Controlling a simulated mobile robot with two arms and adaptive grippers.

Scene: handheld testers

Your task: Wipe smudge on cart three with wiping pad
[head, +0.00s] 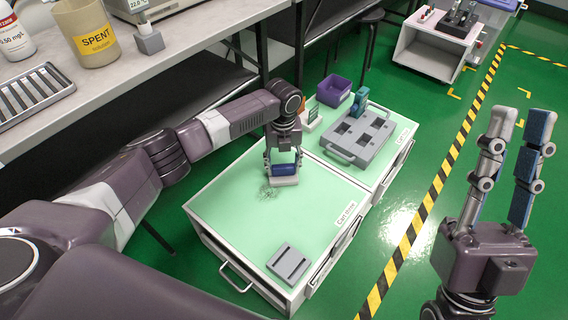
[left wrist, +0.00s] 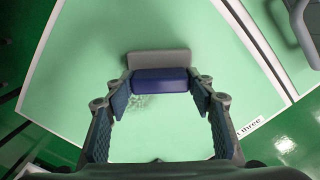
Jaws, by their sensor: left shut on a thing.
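The wiping pad, a blue block (left wrist: 160,80) on a pale grey base (left wrist: 158,59), is between the fingers of my left gripper (head: 283,166), which is shut on the blue part. The left gripper points down over the green top of cart three (head: 225,205). The pad is at or just above the surface; I cannot tell if it touches. The smudge (head: 267,192), a patch of dark specks, lies right beside the pad's base and also shows in the left wrist view (left wrist: 137,103). My right gripper (head: 538,118) is open and empty, raised over the floor at the right.
A grey slotted holder (head: 290,263) sits at the cart's near corner. The adjoining cart carries a grey case (head: 358,137), a teal handheld tester (head: 359,102) and a purple bin (head: 333,90). A bench (head: 120,75) stands at left. The green floor is open at right.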

